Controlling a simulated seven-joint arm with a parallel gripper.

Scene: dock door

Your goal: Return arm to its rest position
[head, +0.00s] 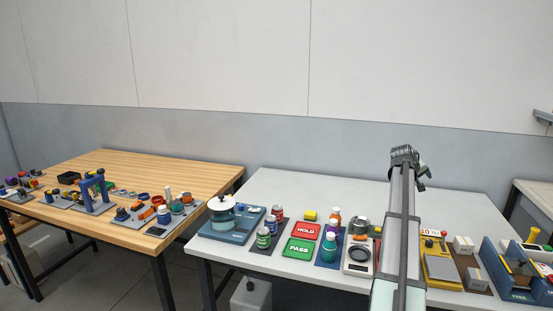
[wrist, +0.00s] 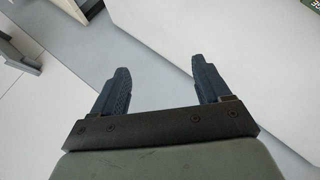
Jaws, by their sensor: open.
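My arm rises in front of the white table in the head view, and its upper end (head: 405,155) stands above the table against the grey wall. The fingertips cannot be made out there. In the wrist view my gripper (wrist: 160,78) is open, with its two dark fingers wide apart and nothing between them.
A wooden table (head: 130,165) with parts stands left. The white table's back strip is clear.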

